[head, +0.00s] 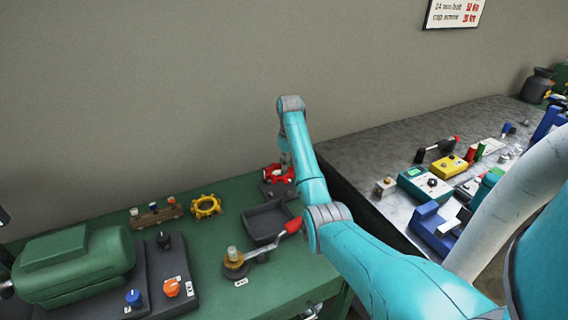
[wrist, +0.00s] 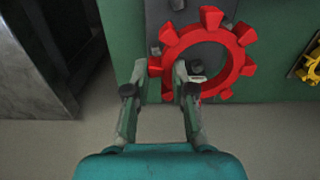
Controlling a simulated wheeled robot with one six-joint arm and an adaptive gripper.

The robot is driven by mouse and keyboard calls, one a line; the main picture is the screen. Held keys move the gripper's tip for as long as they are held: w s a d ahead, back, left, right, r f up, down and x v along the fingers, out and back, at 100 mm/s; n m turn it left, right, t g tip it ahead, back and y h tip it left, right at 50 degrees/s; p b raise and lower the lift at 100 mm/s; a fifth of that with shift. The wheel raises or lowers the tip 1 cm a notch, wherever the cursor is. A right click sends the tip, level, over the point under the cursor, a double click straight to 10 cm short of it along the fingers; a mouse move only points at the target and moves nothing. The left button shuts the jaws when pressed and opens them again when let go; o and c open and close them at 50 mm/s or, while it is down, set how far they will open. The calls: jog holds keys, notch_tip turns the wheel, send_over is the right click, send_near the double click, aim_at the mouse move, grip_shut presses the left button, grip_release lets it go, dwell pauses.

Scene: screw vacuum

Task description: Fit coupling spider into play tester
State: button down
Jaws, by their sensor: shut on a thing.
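A red toothed ring, the coupling spider (wrist: 241,57), is at the upper middle of the wrist view. It also shows in the head view (head: 277,174), at the far right of the green bench. My gripper (wrist: 161,70) is shut on the ring's near left rim, with a finger on each side. A dark grey block with short pegs (wrist: 159,17), apparently the play tester, lies beneath the ring; it also shows in the head view (head: 268,189). One peg shows inside the ring's opening. I cannot tell whether the ring rests on the block or hovers just above it.
A yellow toothed ring (head: 206,207), a black tray (head: 264,224) and a red-handled lever device (head: 235,263) are on the green bench. A green motor (head: 75,265) is at left. A grey workbench (head: 360,150) with several tools adjoins at right.

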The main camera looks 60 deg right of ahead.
aim_at(289, 172)
jog(key=shift+f, duration=0.1)
jog(key=shift+f, duration=1.8)
jog(key=shift+f, duration=0.85)
dwell(1.0)
jog(key=c, duration=0.9)
grip_release()
